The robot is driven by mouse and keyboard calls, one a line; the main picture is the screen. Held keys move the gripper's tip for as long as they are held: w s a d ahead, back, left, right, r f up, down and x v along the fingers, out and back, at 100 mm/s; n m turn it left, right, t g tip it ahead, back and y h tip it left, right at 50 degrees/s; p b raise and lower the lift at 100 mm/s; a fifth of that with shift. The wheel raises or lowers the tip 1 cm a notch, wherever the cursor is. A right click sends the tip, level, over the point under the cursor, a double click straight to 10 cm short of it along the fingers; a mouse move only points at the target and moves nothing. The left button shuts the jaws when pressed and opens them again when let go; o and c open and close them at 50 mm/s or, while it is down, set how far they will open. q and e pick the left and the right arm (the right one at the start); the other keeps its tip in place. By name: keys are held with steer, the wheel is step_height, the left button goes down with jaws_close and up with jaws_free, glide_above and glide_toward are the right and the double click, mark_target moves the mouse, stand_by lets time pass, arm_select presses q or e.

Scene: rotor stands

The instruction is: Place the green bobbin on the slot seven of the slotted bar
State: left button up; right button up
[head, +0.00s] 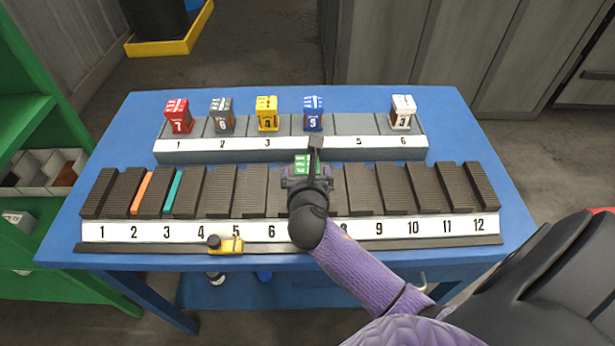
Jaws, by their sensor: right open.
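The green bobbin (301,166) shows behind my right gripper, at the back edge of the slotted bar (205,232), in line with the place between labels 6 and 8. My right gripper (307,180) is open with its jaws at the bobbin, and its wrist covers the bobbin's lower part. The label of slot seven is hidden behind my wrist. I cannot tell whether the bobbin is fully seated in the slot. My left gripper is not in view.
A grey rack (200,152) behind the bar carries red, grey, yellow, blue and white bobbins. Orange (142,193) and teal (173,191) pieces sit in the bar's left slots. A small yellow object (227,245) lies at the front below label 5. The blue table (130,115) is clear at its sides.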

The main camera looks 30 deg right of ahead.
steer(key=p+v, duration=0.2)
steer(key=v, duration=0.9)
steer(key=shift+p, duration=0.3)
stand_by(0.8)
